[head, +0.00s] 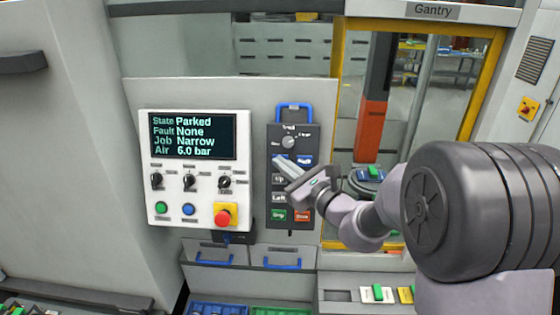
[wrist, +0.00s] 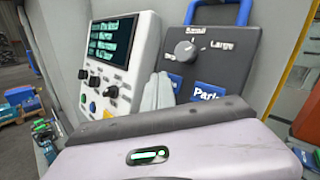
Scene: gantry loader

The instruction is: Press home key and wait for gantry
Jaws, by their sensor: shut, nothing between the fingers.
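The dark pendant (head: 293,225) hangs on the grey panel, with a blue handle, a Small–Large knob and several keys. It also fills the upper right of the wrist view (wrist: 228,60). My gripper (head: 280,164) is shut and empty at the upper left key. In the wrist view my fingertips (wrist: 158,88) cover much of a blue key (wrist: 174,82) left of the Park key (wrist: 208,92). Its label is hidden, and I cannot tell if they touch. The display (head: 193,136) reads State Parked, Fault None, Job Narrow, Air 6.0 bar. The orange gantry column (head: 370,130) stands behind the window.
A white control box (head: 180,205) with knobs, buttons and a red emergency stop (head: 226,215) is left of the pendant. Drawers with blue handles (head: 282,263) sit below. The yellow window frame (head: 338,65) is to the right. Blue and green bins are at the bottom.

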